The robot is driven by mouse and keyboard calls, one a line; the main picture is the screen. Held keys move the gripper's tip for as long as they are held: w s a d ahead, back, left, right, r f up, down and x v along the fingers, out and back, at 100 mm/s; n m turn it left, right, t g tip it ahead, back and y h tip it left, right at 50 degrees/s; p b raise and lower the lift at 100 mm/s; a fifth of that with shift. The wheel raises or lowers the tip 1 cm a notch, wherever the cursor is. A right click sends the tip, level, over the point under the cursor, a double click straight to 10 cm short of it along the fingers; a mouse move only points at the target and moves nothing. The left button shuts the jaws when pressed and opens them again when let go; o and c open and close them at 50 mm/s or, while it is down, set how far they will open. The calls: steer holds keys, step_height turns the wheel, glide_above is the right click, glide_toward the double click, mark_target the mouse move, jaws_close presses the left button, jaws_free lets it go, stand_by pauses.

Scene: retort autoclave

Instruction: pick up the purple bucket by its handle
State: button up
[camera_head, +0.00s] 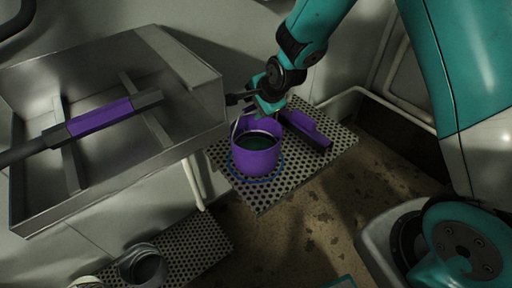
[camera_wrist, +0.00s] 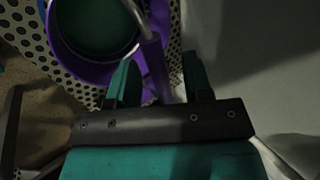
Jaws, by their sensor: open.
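The purple bucket (camera_head: 257,160) stands upright on a perforated metal platform (camera_head: 226,155), with dark green showing inside. My gripper (camera_head: 268,108) is above the bucket's far rim in the head view, pointing down. In the wrist view, the bucket (camera_wrist: 68,62) fills the upper left. Its handle (camera_wrist: 139,20) is a grey bar leading to a purple grip (camera_wrist: 154,62). This grip appears between the two open green fingers of my gripper (camera_wrist: 160,80). I cannot tell its depth relative to the fingertips. In the head view, my gripper hides much of the handle.
A purple bar-shaped object (camera_head: 308,132) lies on the platform right beside the bucket. A large metal tray (camera_head: 194,120) with a purple-gripped rod (camera_head: 98,117) is at left. A grey cylindrical container (camera_head: 142,265) is at the lower left. A pale wall stands behind. Stained floor (camera_head: 300,225) is clear in front.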

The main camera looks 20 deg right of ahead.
steer(key=shift+x, duration=1.2)
jaws_close()
steer(key=shift+r, duration=0.1)
stand_by(0.4)
